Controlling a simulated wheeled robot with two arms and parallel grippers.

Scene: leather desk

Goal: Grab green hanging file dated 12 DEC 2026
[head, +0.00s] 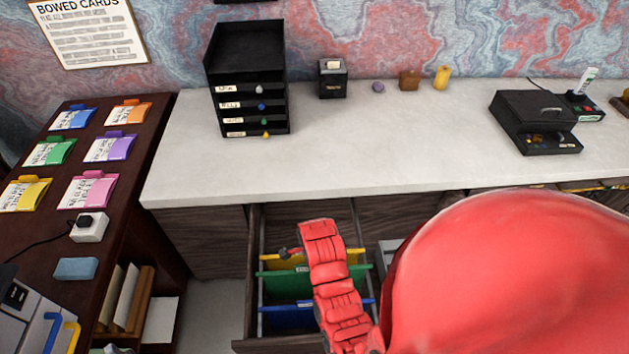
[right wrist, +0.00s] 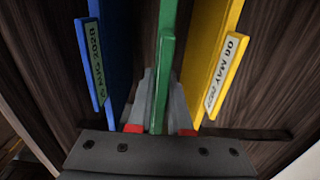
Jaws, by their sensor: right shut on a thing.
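In the head view the green hanging file (head: 284,284) hangs in the open drawer between the yellow file (head: 357,257) and the blue file (head: 287,318). My right gripper (head: 291,254) is down at the drawer. In the right wrist view my right gripper (right wrist: 160,129) is shut on the green file (right wrist: 164,75), its red-tipped fingers on either side. The green file's date cannot be read. The blue file (right wrist: 97,60) at left has a label ending AUG 2028. The yellow file (right wrist: 213,60) at right has a label starting 06 MAY. My left gripper is not in view.
The drawer's wooden walls (right wrist: 285,60) stand close around the files. A pale counter (head: 400,150) lies behind the drawer, with a black tray stack (head: 247,65) and a black box (head: 533,120). A dark desk with coloured cards (head: 85,147) is at left.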

